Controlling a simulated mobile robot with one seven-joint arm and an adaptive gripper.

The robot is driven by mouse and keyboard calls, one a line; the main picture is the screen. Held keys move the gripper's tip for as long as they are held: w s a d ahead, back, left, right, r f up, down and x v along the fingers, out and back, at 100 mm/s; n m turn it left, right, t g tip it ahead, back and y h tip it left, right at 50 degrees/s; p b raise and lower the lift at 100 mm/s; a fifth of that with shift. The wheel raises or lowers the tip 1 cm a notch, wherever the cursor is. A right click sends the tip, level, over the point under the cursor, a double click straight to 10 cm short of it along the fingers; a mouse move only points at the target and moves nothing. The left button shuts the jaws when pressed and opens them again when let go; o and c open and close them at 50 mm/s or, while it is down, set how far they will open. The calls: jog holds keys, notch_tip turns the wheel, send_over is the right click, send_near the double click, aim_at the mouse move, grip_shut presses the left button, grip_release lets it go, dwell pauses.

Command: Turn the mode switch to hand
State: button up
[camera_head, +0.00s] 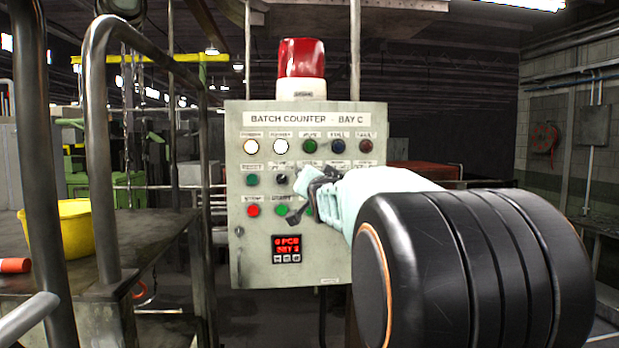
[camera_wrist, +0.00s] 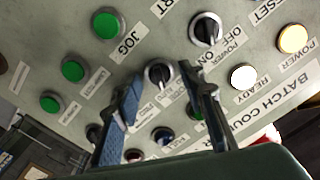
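The grey control panel (camera_head: 330,271) is labelled "BATCH COUNTER - BAY C". In the wrist view, a black rotary switch (camera_wrist: 158,73) with a silver collar shows between my fingertips. It is likely the mode switch, but its label is partly hidden and too small to read. My gripper (camera_wrist: 160,78) is open, with one finger on each side of this switch; I cannot tell whether either touches it. In the head view, my gripper (camera_head: 301,198) is in front of the panel's middle and hides part of the lower rows. The switch's setting is unclear.
The power off/on switch (camera_wrist: 206,30) is beside the right finger. A green jog button (camera_wrist: 107,24) and a white ready lamp (camera_wrist: 243,77) are nearby. A red beacon (camera_head: 301,60) tops the panel. Metal railings (camera_head: 97,150) and a yellow bucket (camera_head: 76,229) stand left.

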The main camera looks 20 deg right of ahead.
jog(key=shift+s, duration=0.15)
grip_shut()
jog(key=shift+f+n+b, duration=0.1)
jog(key=shift+n+b, duration=0.2)
jog(key=shift+b, duration=0.15)
jog(key=shift+a+n+b, duration=0.15)
jog(key=shift+n+b, duration=2.15)
jog(key=shift+n, duration=3.3)
